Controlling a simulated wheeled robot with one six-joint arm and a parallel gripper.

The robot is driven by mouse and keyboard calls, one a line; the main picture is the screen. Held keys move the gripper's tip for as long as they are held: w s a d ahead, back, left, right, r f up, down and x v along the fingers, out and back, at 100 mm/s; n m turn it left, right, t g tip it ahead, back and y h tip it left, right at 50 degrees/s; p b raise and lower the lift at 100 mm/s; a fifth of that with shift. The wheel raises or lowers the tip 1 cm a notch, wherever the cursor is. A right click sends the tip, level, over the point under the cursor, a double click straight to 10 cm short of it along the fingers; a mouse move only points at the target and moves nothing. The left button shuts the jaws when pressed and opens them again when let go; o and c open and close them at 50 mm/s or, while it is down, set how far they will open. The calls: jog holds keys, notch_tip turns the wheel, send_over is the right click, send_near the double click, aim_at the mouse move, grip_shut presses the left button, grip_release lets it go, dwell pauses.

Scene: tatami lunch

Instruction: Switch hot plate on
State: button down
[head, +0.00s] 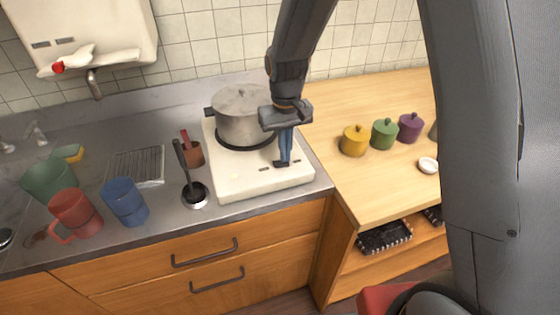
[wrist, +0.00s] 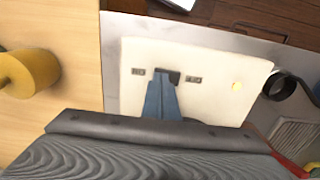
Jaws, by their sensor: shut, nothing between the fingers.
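The hot plate (head: 235,187) is a white slab on the steel counter with a lidded steel pot (head: 240,115) on its burner. In the wrist view the hot plate (wrist: 215,60) shows a dark switch (wrist: 168,74) between two small dark labels, too blurred to read. My gripper (head: 283,163) is shut and empty, pointing down at the hot plate's front right. In the wrist view its blue fingertips (wrist: 163,82) are at the switch and partly hide it. I cannot tell whether they touch.
A ladle in a holder (head: 194,192) and a brown cup (head: 193,152) stand left of the hot plate. Blue (head: 124,202), red (head: 75,214) and green (head: 50,179) cups are further left. Yellow (head: 354,141), green (head: 384,134) and purple (head: 410,127) pots stand on the wooden top at right.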

notch_tip(320, 180, up, 6)
jog(key=p, duration=0.4)
jog(key=shift+r+p, duration=0.25)
jog(key=shift+p, duration=0.05)
dwell(0.3)
jog(key=s+d+f+m+t+b, duration=0.1)
jog(key=s+d+m+b, duration=0.2)
jog(key=s+d, duration=1.2)
jog(key=b, duration=0.3)
jog(key=shift+f+b, duration=0.2)
jog(key=shift+b, duration=0.1)
